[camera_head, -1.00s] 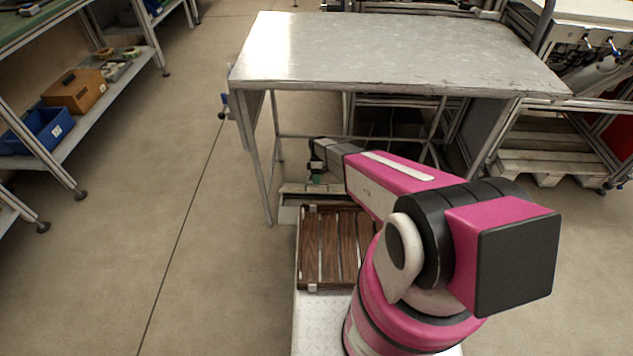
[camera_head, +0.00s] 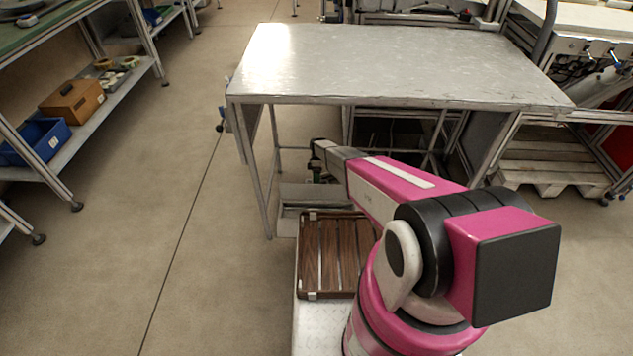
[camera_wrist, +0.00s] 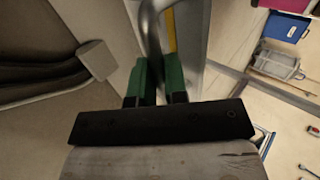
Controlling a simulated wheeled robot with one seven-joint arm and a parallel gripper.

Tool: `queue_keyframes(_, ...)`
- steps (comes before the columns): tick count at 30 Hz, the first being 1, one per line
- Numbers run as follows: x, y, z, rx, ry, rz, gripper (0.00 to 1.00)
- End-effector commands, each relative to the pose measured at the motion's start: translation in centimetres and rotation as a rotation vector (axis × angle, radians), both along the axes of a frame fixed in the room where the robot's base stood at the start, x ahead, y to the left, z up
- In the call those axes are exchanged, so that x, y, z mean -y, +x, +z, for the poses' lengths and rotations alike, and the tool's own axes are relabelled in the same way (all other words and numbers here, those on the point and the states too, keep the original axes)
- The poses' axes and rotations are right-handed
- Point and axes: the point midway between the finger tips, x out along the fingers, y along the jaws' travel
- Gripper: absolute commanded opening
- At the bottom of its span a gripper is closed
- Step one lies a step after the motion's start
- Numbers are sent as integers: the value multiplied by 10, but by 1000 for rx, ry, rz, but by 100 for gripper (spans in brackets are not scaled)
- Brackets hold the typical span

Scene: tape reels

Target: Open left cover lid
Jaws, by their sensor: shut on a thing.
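In the wrist view my gripper (camera_wrist: 158,72) has two green fingers closed on a dark grey curved bar, which looks like a handle (camera_wrist: 152,25). The bar runs up from between the fingers, beside a pale metal profile with a yellow strip. In the head view my gripper reaches below the front edge of a grey metal table (camera_head: 400,60); its fingers are mostly hidden by the wrist. I cannot clearly make out the left cover lid in either view, nor tell whether it is open.
A slatted wooden crate (camera_head: 335,252) stands in front, below my arm. Table legs and a side panel are close to my arm. Left is a shelf with a brown box (camera_head: 72,102) and blue bin (camera_head: 35,140). A pallet (camera_head: 550,160) stands right. Floor on the left is clear.

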Motion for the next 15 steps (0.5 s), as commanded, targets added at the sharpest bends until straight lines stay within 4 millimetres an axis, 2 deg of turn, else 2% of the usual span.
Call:
queue_keyframes(1,-1,2,-7,-14,1,-1,0)
queue_keyframes(15,0,3,-8,-61,3,-2,0)
